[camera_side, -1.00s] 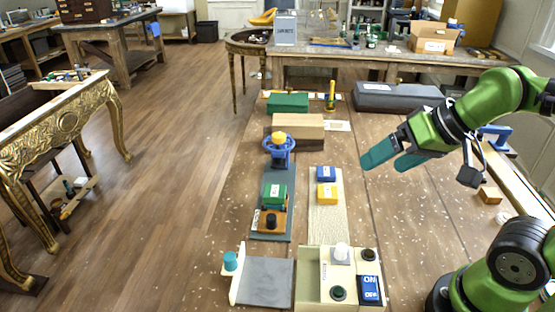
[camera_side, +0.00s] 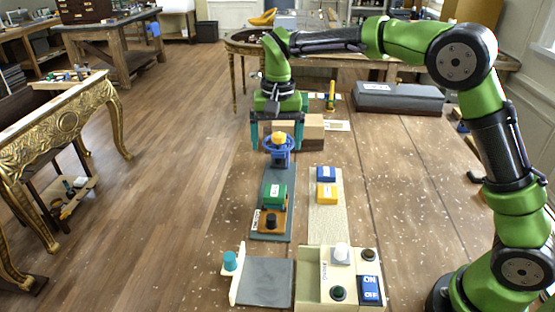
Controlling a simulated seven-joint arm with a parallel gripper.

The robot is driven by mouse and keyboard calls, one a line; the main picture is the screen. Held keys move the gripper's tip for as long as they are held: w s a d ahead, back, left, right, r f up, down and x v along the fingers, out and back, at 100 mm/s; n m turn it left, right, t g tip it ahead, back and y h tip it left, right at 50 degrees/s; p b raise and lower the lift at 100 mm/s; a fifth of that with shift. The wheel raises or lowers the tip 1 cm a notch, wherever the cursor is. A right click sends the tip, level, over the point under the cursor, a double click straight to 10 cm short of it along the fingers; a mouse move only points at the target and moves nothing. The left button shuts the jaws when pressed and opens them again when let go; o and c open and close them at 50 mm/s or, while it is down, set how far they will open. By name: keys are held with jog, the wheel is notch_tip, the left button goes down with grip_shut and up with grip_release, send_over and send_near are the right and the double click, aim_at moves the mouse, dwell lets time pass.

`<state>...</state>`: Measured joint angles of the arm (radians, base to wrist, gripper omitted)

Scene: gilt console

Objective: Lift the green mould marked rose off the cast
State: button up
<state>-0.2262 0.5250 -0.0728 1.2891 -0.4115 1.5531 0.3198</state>
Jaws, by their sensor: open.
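The green mould (camera_side: 275,195) is a small block with a white label, too small to read. It sits on the dark grey strip (camera_side: 282,229), just behind an orange-brown piece (camera_side: 269,222) with a black knob. Any cast under the mould is hidden. My gripper (camera_side: 278,145) points down with its two teal fingers spread. It is open, well behind the green mould, with its fingers on either side of the blue handwheel device (camera_side: 279,153) with a yellow top in this view. I cannot tell how near they are to it.
Blue (camera_side: 326,173) and yellow (camera_side: 327,193) blocks sit on the pale strip (camera_side: 328,222) to the right. A cream box (camera_side: 312,285) with knobs and an ON/OFF switch stands in front. A wooden block (camera_side: 309,127) and a grey case (camera_side: 398,98) are behind.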

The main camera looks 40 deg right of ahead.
aim_at(275, 191)
jog(key=shift+m, duration=0.9)
jog(key=f, duration=1.4)
jog(key=shift+w+f, duration=0.35)
jog(key=shift+f, duration=0.05)
jog(key=c, duration=1.2)
jog(key=shift+o, duration=0.2)
jog(key=shift+r, duration=0.15)
